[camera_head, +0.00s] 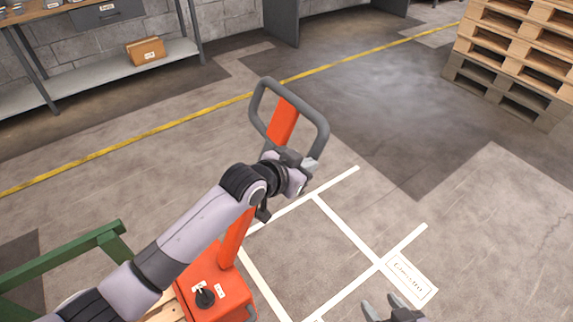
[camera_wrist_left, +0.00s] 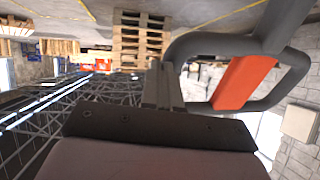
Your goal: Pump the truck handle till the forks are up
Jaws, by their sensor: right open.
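The orange pallet truck (camera_head: 217,291) stands at the lower left. Its handle, a grey loop with an orange centre (camera_head: 283,121), leans up and away from the base. My left gripper (camera_head: 304,167) is at the lower right part of the loop and appears shut on its grey bar; the contact is partly hidden. In the left wrist view the handle loop (camera_wrist_left: 243,81) fills the upper right, with its grey bar running in beside the fingers (camera_wrist_left: 165,88). My right gripper (camera_head: 394,310) is open and empty at the bottom edge. The forks are hidden.
A green rail (camera_head: 70,256) stands at the left beside the truck. White floor lines (camera_head: 346,228) and a floor label (camera_head: 408,278) lie to the right. Stacked pallets (camera_head: 520,50) stand at the upper right, and a shelf with a cardboard box (camera_head: 146,50) at the upper left. The middle floor is clear.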

